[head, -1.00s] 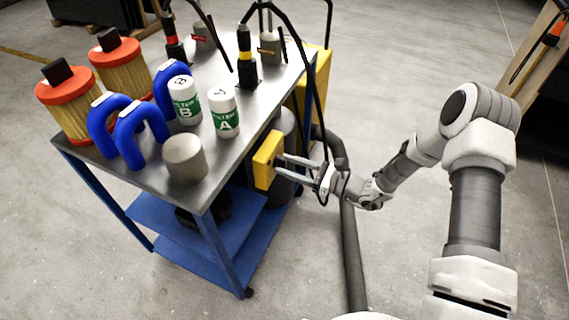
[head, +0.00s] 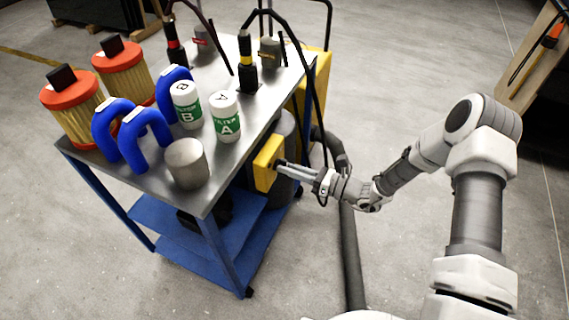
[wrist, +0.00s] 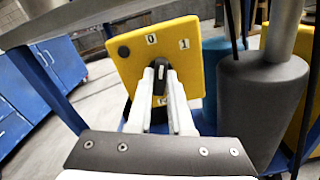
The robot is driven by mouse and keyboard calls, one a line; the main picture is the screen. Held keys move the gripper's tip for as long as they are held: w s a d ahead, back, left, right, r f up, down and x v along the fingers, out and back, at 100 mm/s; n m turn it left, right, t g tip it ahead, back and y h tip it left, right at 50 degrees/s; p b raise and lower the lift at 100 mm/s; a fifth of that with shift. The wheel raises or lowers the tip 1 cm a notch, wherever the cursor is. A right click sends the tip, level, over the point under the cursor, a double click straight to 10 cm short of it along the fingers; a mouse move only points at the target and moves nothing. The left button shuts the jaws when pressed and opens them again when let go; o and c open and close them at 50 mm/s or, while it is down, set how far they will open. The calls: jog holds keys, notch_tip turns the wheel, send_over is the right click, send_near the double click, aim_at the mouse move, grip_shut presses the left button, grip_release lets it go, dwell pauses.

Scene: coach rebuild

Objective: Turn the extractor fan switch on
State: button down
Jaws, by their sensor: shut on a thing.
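The yellow switch box (head: 266,163) is on the right side of the metal cart. In the wrist view its yellow face (wrist: 128,69) carries a "0" label and, to the right, a "1" label (wrist: 184,44). A dark knob (wrist: 161,66) with a pale mark sits below the labels. My gripper (head: 280,164) is at the box face, and in the wrist view its two fingers (wrist: 160,80) are shut on the knob, partly hiding it. I cannot tell exactly which label the knob points at.
The cart top (head: 225,178) holds orange-topped filters, blue hoses, white canisters and a grey cylinder (head: 186,163). A dark grey cylinder (wrist: 259,100) stands close right of the box. Black cables and a thick floor hose (head: 352,250) run near my arm. Floor at front is clear.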

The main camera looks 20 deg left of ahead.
jog(key=shift+m, duration=1.1)
jog(key=shift+p, duration=0.35)
jog(key=m+p, duration=0.1)
jog(key=m, duration=0.5)
jog(key=shift+p, duration=0.35)
jog(key=c, duration=0.6)
grip_release()
jog(key=shift+c, duration=0.2)
